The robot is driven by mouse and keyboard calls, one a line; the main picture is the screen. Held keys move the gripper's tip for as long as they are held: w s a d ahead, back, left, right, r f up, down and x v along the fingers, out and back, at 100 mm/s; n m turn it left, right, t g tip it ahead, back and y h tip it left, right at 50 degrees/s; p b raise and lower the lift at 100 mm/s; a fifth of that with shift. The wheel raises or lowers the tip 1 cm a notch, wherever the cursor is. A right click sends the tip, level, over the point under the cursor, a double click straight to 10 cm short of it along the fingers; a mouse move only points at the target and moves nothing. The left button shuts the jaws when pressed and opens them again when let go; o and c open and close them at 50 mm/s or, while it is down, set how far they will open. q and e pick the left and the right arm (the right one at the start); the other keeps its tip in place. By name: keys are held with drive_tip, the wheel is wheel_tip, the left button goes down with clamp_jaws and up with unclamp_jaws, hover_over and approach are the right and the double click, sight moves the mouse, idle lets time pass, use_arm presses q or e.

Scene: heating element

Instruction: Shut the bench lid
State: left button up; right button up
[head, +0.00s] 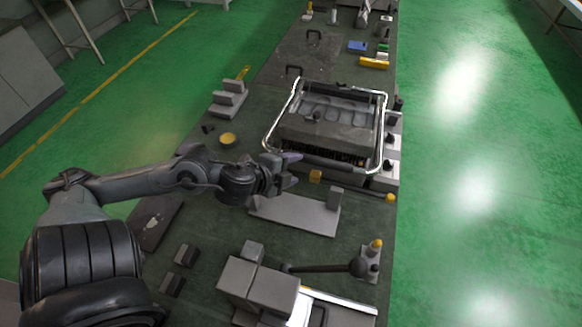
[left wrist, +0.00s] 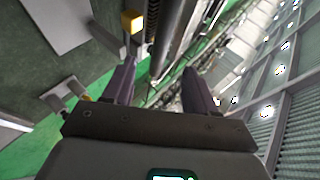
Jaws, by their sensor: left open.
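The likely bench lid (head: 325,127) is a grey boxy cover in a bright metal tube frame on the bench. A dark gap with inner parts shows under its front edge, so it looks partly raised; how far is hard to tell. My left gripper (head: 290,171) is open and empty, just in front of the frame's lower left corner and close to its dark front bar (head: 335,163). In the left wrist view the open jaws (left wrist: 158,78) have a dark bar beyond them. I cannot tell whether they touch it. My right gripper is not in view.
A small yellow block (head: 315,176) is close to the right of the gripper. A grey flat plate (head: 295,214) lies below it. A black lever (head: 325,267) and grey blocks (head: 258,284) stand nearer. A yellow round piece (head: 228,139) sits at left.

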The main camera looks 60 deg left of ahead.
use_arm(q)
drive_tip(key=shift+c, duration=1.2)
drive_tip(key=shift+w+r+p, duration=0.15)
drive_tip(key=shift+w+p, duration=0.1)
drive_tip(key=shift+p, duration=0.05)
drive_tip(key=shift+c, duration=1.3)
drive_tip(key=w+p, duration=0.1)
drive_tip(key=w+r+m+h+p, duration=0.1)
drive_tip(key=p, duration=0.1)
drive_tip(key=w+g+h+p, duration=0.1)
drive_tip(key=shift+w+d+r+p, duration=0.2)
drive_tip(key=shift+w+r+p, duration=0.1)
drive_tip(key=shift+w+p, duration=0.05)
clamp_jaws()
drive_tip(key=s+a+r+n+g+h+p, duration=0.2)
drive_tip(key=a+r+n+g+h+p, duration=0.1)
drive_tip(key=a+r+g+p, duration=0.65)
drive_tip(key=t+p, duration=0.2)
drive_tip(key=p, duration=0.1)
hover_over(289, 151)
drive_tip(key=f, duration=0.7)
drive_tip(key=s+f, duration=0.1)
drive_tip(key=f, duration=0.3)
drive_tip(key=shift+a+f, duration=0.15)
drive_tip(key=shift+f, duration=0.1)
drive_tip(key=shift+w+a+f, duration=0.1)
drive_tip(key=shift+f, duration=0.65)
